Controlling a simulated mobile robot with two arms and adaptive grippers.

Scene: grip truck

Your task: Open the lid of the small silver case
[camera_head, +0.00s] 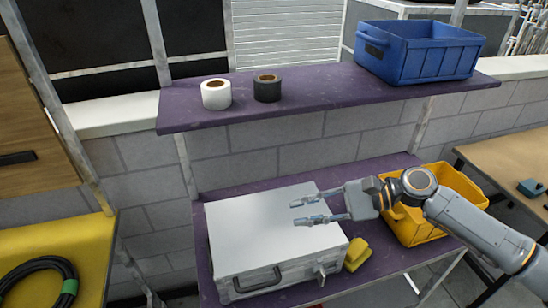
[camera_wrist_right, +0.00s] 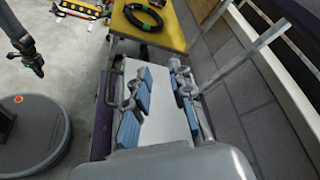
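The silver case (camera_head: 255,225) sits on the lower purple shelf, its lid down. Its dark handle (camera_head: 258,282) is on the front side, and a small metal latch (camera_head: 320,272) shows near the front right corner. My right gripper (camera_head: 299,213) reaches in from the right over the right part of the lid. Its two fingers are apart with nothing between them; I cannot tell whether they touch the lid. In the right wrist view, the open fingers (camera_wrist_right: 158,92) frame the pale case top (camera_wrist_right: 160,122). What looks like my left gripper (camera_wrist_right: 35,65) hangs off to the left there.
A yellow sponge-like block (camera_head: 357,254) lies right of the case, beside a yellow bin (camera_head: 415,228). The upper shelf (camera_head: 320,95) overhangs behind, holding a white roll (camera_head: 216,94), a black roll (camera_head: 267,88) and a blue bin (camera_head: 420,55). A cable coil (camera_head: 40,280) lies left.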

